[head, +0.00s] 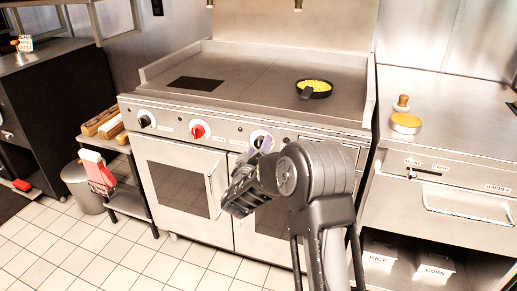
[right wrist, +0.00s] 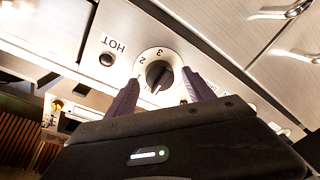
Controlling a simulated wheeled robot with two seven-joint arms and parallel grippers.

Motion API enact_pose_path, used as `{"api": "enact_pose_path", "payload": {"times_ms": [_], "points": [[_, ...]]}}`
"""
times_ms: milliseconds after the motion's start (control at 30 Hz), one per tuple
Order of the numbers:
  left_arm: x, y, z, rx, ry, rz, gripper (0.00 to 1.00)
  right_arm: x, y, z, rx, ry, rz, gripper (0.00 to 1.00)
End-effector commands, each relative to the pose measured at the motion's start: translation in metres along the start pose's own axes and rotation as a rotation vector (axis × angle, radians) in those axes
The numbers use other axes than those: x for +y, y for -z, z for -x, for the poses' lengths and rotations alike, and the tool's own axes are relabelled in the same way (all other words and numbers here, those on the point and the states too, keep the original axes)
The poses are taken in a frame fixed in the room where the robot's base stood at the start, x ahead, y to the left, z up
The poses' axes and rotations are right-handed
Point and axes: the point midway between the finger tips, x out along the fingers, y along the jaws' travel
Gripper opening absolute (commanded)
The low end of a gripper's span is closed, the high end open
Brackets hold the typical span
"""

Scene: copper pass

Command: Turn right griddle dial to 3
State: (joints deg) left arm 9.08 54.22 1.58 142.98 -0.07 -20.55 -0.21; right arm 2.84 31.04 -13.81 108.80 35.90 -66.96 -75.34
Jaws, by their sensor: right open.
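The right griddle dial (head: 261,139) is on the griddle's front panel, partly covered by my right gripper (head: 254,150) in the head view. In the right wrist view the dial (right wrist: 159,76) is a black knob on a pale plate, with 1, 2 and 3 printed around it. A light line shows on the knob's lower part; which number it marks I cannot tell. The two purple-grey fingers of my right gripper (right wrist: 160,82) stand open on either side of the knob. Whether they touch it is unclear. My left gripper is not in view.
A black left dial (head: 146,120) and a red knob (head: 197,130) sit further left on the panel. A small black pan (head: 314,89) with yellow food stands on the griddle (head: 240,80). Oven door handles (head: 214,186) project below. A HOT indicator (right wrist: 106,59) is beside the dial.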

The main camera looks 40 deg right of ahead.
Motion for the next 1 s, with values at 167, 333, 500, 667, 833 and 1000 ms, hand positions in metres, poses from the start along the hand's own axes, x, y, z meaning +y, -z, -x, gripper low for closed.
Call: {"api": "enact_pose_path", "payload": {"times_ms": [167,333,500,667,833,1000], "points": [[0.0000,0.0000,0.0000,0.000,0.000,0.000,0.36,0.0000,-0.0001,0.0003,0.000,0.000,0.000,0.52],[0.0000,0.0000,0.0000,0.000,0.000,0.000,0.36,0.0000,-0.0001,0.0003,0.000,0.000,0.000,0.38],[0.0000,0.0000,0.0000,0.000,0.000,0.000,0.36,-0.0001,-0.0002,0.0004,0.000,0.000,0.000,0.24],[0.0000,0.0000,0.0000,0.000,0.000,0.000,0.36,-0.0003,-0.0001,0.0005,0.000,0.001,0.000,0.11],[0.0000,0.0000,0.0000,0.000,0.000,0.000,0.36,-0.0004,-0.0002,0.0005,0.000,0.001,0.000,0.00],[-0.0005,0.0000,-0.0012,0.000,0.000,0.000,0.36,-0.0008,-0.0005,0.0005,0.000,0.001,-0.007,0.00]]}}
